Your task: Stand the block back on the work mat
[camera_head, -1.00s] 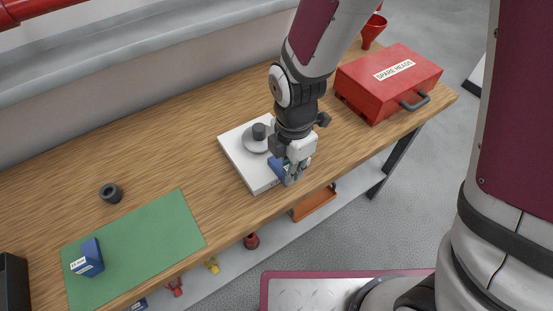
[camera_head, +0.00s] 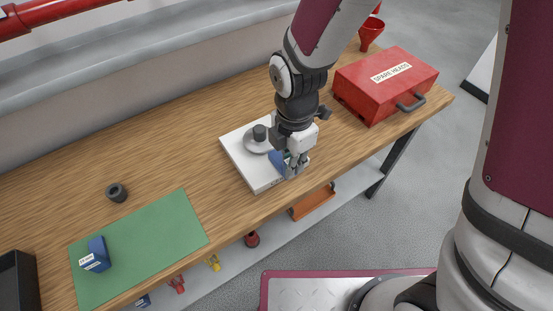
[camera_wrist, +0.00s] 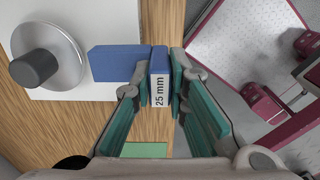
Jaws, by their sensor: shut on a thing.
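My gripper (camera_head: 294,168) is at the front right edge of a white board on the bench. In the wrist view its teal-padded fingers are shut on a blue block (camera_wrist: 160,66) with a white "25 mm" label. A blue slab (camera_wrist: 115,63) reaches left from it over the white board; I cannot tell if it is part of the same block. Blue also shows beside the fingers in the head view (camera_head: 277,160). The green work mat (camera_head: 150,235) lies at the left, well away from my gripper. Another blue block (camera_head: 97,254) with a white label stands on it.
The white board (camera_head: 238,150) carries a grey disc with a dark knob (camera_head: 259,132). A red spare heads box (camera_head: 385,85) stands at right. A dark ring (camera_head: 116,192) lies behind the mat, and a black bin (camera_head: 18,285) is at far left. Bare wood separates board and mat.

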